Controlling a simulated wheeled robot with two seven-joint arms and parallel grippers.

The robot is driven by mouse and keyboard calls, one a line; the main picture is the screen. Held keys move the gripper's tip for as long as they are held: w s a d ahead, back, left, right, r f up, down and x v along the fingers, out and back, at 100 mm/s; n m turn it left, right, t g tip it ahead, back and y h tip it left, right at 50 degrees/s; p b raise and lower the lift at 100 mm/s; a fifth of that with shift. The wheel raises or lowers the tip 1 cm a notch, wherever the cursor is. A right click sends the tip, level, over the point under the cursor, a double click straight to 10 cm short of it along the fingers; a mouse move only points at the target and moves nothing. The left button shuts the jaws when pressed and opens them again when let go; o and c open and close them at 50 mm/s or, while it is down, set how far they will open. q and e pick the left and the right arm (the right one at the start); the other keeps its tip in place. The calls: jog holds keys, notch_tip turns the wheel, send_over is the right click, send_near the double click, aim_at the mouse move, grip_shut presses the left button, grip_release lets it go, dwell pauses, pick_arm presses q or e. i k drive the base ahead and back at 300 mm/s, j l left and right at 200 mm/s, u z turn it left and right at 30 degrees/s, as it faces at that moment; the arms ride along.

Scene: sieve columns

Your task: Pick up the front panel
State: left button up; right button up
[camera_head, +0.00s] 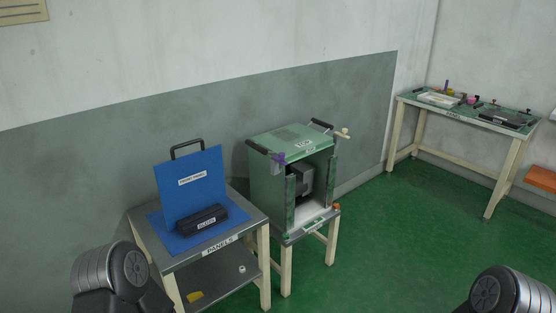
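The front panel (189,186) is a blue upright sheet with a small white label and a black handle (186,147) on its top edge. It stands on a blue mat (237,214) on the table marked PANELS (171,261). A black labelled block (202,221) lies in front of its lower part and hides some of it. Only round grey parts of my arms show at the bottom left and bottom right corners.
A green cabinet (267,187) with an open front stands on a stand right of the panel table. A purple piece (278,158) sits at its upper front corner. A grey-green wall is close behind. A workbench (467,120) with tools stands far right. Green floor (385,240) is clear between.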

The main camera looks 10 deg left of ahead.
aim_at(188, 185)
jog(key=i+l+z, duration=0.15)
jog(key=i+z, duration=0.7)
jog(key=i, duration=0.15)
jog(key=i+l+u, duration=0.15)
jog(key=i+u, duration=0.25)
jog(key=i+l+u, duration=0.7)
jog(key=u, duration=0.2)
jog(key=i+l+u, duration=0.65)
jog(key=l+u, duration=0.35)
